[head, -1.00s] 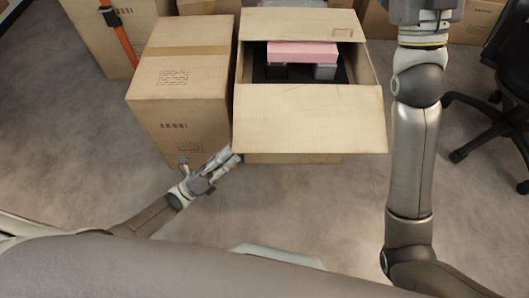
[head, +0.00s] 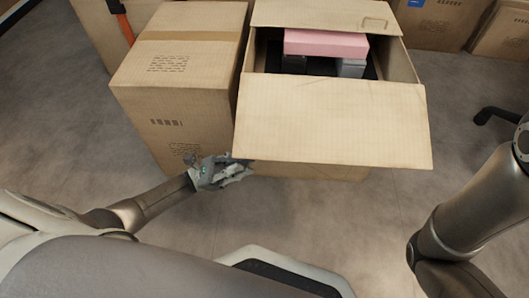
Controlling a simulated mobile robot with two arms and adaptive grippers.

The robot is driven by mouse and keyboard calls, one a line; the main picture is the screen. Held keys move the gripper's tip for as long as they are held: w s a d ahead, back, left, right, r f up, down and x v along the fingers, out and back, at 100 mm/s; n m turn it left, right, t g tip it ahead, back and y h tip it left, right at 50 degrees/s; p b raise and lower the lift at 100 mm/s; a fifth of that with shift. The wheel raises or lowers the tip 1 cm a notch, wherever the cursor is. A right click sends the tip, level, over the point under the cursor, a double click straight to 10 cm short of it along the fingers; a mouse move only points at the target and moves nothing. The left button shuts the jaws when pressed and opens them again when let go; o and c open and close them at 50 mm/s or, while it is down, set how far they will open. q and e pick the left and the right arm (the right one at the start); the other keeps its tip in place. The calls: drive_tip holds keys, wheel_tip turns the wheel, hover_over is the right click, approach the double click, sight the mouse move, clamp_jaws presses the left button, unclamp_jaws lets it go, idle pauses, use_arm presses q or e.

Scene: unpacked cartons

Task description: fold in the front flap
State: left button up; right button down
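The open carton (head: 405,68) stands ahead of me, right of centre. Its front flap (head: 333,122) is folded outward and slopes toward me over the carton's front. Its back flap (head: 330,15) lies at the far side. A pink box (head: 326,43) and grey items (head: 350,68) show inside. My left gripper (head: 243,170) is just below the front flap's lower left corner; I cannot tell whether it touches it. Its fingers look spread a little, with nothing seen between them. My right arm comes in at the right edge; its gripper is out of view.
A closed, taped carton (head: 180,80) stands close on the left of the open one. More cartons (head: 435,22) stand behind at the right. A dark chair foot (head: 497,112) is at the right edge. Bare floor (head: 345,215) lies in front.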

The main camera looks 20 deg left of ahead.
sight(264, 155)
use_arm(q)
drive_tip(key=shift+t, duration=0.3)
drive_tip(key=x, duration=0.8)
drive_tip(key=shift+r, duration=0.1)
clamp_jaws()
